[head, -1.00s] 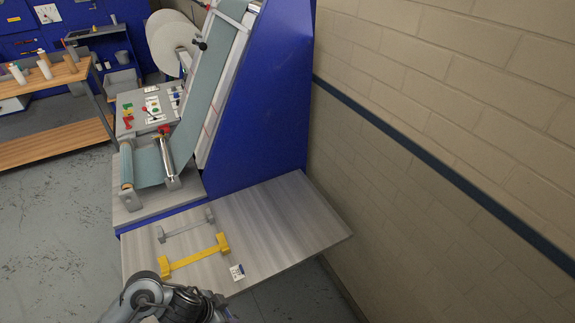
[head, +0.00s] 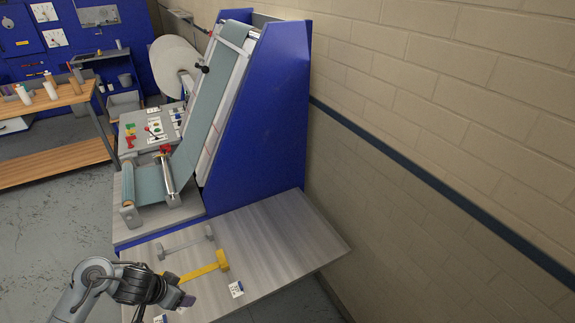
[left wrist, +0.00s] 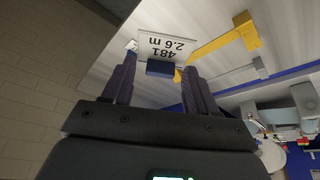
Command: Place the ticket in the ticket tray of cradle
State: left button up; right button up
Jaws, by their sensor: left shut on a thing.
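My left gripper (head: 186,300) is above the near left part of the grey table in the head view. In the left wrist view its two dark fingers (left wrist: 158,84) are on either side of the dark blue tab of a white ticket (left wrist: 165,48) printed "481 2.6 m", and it is shut on this ticket. A grey cradle (head: 183,244) lies farther back. I cannot make out the ticket tray clearly.
A small printed card (head: 236,288) lies near the table's (head: 285,240) front edge, right of the gripper. Other small white cards show near the gripper. The table's right side is clear. A blue machine panel (head: 262,120) stands behind, and a brick wall (head: 450,120) at right.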

pick_arm(q)
jog(key=w+a+r+n+y, duration=0.1)
jog(key=w+a+r+n, duration=0.1)
jog(key=a, duration=0.7)
jog(key=w+a+r+n, duration=0.3)
jog(key=w+a, duration=0.3)
jog(key=a, duration=0.2)
jog(key=shift+w+a+r+t+y, duration=0.3)
jog(key=shift+a+r+y, duration=0.1)
jog(key=shift+r, duration=0.35)
